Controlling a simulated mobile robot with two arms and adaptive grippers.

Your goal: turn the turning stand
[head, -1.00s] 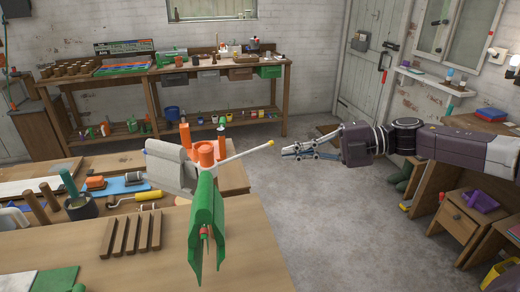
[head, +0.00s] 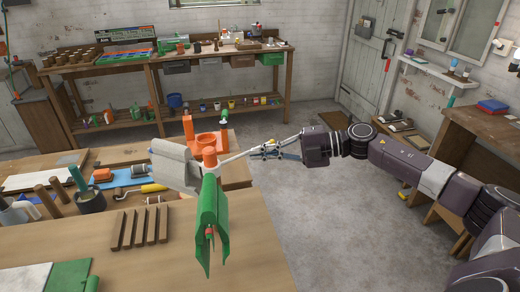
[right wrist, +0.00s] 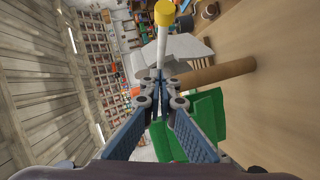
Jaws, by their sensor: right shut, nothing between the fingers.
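The green panel (right wrist: 205,118) is partly behind the fingers. My left gripper is out of view.
The bench (head: 150,262) holds wooden slats (head: 140,227), a pot of tools (head: 88,197) and a yellow-handled roller (head: 152,188). A shelf bench (head: 150,90) stands along the back wall. The floor (head: 330,230) right of the stand is open.

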